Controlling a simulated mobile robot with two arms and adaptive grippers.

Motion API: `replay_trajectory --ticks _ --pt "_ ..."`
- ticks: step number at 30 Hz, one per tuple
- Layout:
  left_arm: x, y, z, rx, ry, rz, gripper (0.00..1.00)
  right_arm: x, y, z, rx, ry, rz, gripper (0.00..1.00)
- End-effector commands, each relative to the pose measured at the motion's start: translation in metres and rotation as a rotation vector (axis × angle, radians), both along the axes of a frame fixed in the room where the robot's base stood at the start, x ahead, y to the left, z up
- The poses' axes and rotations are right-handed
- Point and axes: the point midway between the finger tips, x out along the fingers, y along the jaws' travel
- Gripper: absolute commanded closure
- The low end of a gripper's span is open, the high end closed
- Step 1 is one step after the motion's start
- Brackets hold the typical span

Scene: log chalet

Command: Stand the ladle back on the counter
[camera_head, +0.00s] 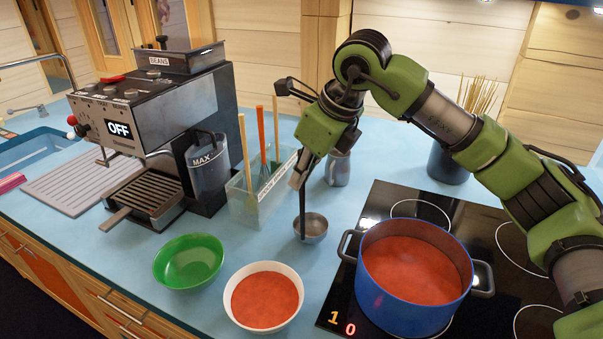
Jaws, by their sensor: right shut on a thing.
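The ladle (311,228) has a grey metal bowl and a dark upright handle. It is near the middle of the blue counter (348,206), left of the hob. My right gripper (299,178) comes in from the right and is shut on the top of the ladle's handle. The ladle is upright, with its bowl at the bottom. I cannot tell whether the bowl touches the counter or hangs just above it. My left gripper is not in view.
A blue pot (402,312) of red soup stands on the black hob (378,198). A white bowl (240,318) of red soup and a green bowl (188,261) stand in front. A clear utensil holder (240,205), a coffee machine (150,105) and a grey mug (338,170) stand behind.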

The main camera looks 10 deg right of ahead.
Motion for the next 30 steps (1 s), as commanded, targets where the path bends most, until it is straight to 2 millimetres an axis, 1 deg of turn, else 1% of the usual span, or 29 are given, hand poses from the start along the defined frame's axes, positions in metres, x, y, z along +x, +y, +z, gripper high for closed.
replay_trajectory --ticks 24,30 --pt "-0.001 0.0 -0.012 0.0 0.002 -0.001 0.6 0.0 0.0 -0.012 0.0 -0.001 0.0 1.0" --pt "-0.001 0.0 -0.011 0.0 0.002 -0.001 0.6 0.0 0.0 -0.012 0.0 -0.001 0.0 1.0"
